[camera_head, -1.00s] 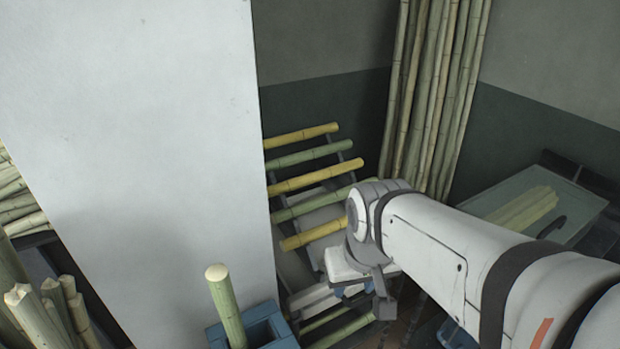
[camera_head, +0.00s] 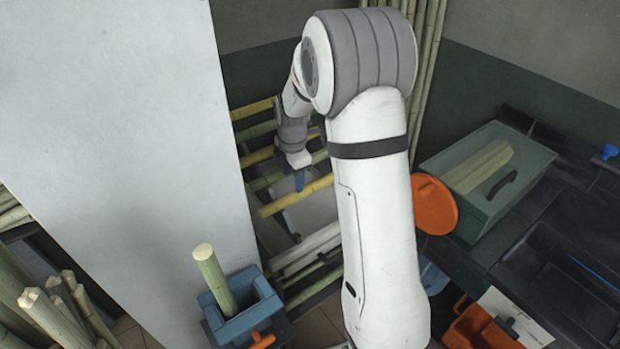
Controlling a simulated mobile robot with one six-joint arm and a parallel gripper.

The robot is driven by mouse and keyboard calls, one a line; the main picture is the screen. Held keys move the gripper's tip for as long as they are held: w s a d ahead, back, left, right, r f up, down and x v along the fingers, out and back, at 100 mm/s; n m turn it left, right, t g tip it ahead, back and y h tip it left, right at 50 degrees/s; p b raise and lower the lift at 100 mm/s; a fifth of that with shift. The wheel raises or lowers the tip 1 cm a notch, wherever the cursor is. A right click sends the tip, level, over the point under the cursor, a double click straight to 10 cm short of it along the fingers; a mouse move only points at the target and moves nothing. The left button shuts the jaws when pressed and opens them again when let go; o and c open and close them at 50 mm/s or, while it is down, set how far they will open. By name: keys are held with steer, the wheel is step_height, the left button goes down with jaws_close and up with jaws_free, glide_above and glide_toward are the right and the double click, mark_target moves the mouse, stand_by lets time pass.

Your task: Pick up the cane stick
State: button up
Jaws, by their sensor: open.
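Several green and yellow cane sticks lie across a slanted rack behind the white wall's edge. A yellow cane stick (camera_head: 318,187) lies low on the rack's slanted part, with a green cane stick (camera_head: 262,182) just above it. My arm hides the right ends of the rack's sticks. Another green cane stick (camera_head: 214,277) stands tilted in a blue box-like holder (camera_head: 262,301) at the front.
A white wall (camera_head: 110,130) fills the left. Cut canes (camera_head: 45,310) stand at lower left. Tall canes (camera_head: 432,60) lean in the back corner. At right are a grey-green case (camera_head: 505,200), an orange disc (camera_head: 433,204) and an orange bin (camera_head: 478,330).

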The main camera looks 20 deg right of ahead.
mark_target(291, 194)
steer(key=shift+w+f+n, duration=0.5)
steer(key=shift+f, duration=0.25)
steer(key=f, duration=0.2)
steer(key=f+p, duration=0.1)
steer(key=f, duration=0.2)
steer(key=f+p, duration=0.1)
steer(key=f, duration=0.1)
steer(key=shift+w+a+f, duration=0.15)
steer(key=shift+w+f, duration=0.05)
steer(key=shift+w, duration=0.05)
steer(key=shift+c, duration=0.5)
steer(key=shift+r, duration=0.1)
jaws_close()
